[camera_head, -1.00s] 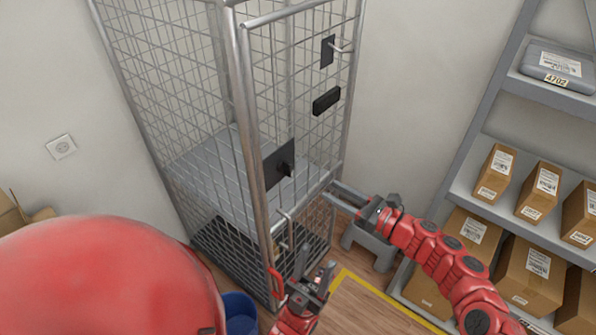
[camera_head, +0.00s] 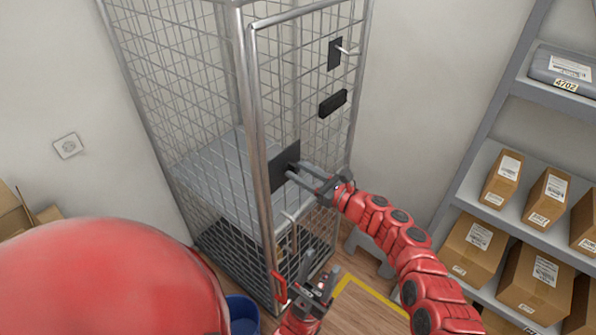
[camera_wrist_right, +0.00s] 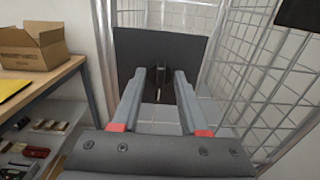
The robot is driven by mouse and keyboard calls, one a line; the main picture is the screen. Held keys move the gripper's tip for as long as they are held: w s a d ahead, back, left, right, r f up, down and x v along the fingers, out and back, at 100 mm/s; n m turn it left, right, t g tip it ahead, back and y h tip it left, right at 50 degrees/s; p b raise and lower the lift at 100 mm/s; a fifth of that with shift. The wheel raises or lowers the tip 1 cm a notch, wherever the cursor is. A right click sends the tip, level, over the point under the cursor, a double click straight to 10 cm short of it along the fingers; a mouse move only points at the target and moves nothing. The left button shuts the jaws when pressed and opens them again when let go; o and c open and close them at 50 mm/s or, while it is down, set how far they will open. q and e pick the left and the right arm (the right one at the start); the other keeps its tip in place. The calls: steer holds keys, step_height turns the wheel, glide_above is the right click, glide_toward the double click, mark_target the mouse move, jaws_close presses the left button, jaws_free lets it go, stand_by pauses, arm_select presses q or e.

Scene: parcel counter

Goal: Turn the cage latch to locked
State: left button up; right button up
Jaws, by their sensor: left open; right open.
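The wire cage (camera_head: 248,100) stands in the middle of the head view, its door facing right. A dark square latch plate (camera_head: 281,160) sits on its door. The plate also fills the middle of the right wrist view (camera_wrist_right: 135,45), with a small dark latch knob (camera_wrist_right: 160,74) on it. My right gripper (camera_head: 294,169) is open at the plate, its fingers pointing at it. In the wrist view the knob shows between the two fingers; contact cannot be told. My left gripper (camera_head: 318,271) is open and empty, low by the door's bottom.
A black handle (camera_head: 333,103) and a dark plate with a lever (camera_head: 335,54) are higher on the door. A shelf with boxes (camera_head: 505,178) stands at right, a grey stool (camera_head: 372,248) behind my right arm. A blue bin (camera_head: 242,314) is below. A table with an open carton (camera_wrist_right: 35,45) is at wrist-view left.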

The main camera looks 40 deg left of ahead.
steer(key=shift+w+a, duration=0.1)
steer(key=shift+a, duration=0.4)
jaws_close()
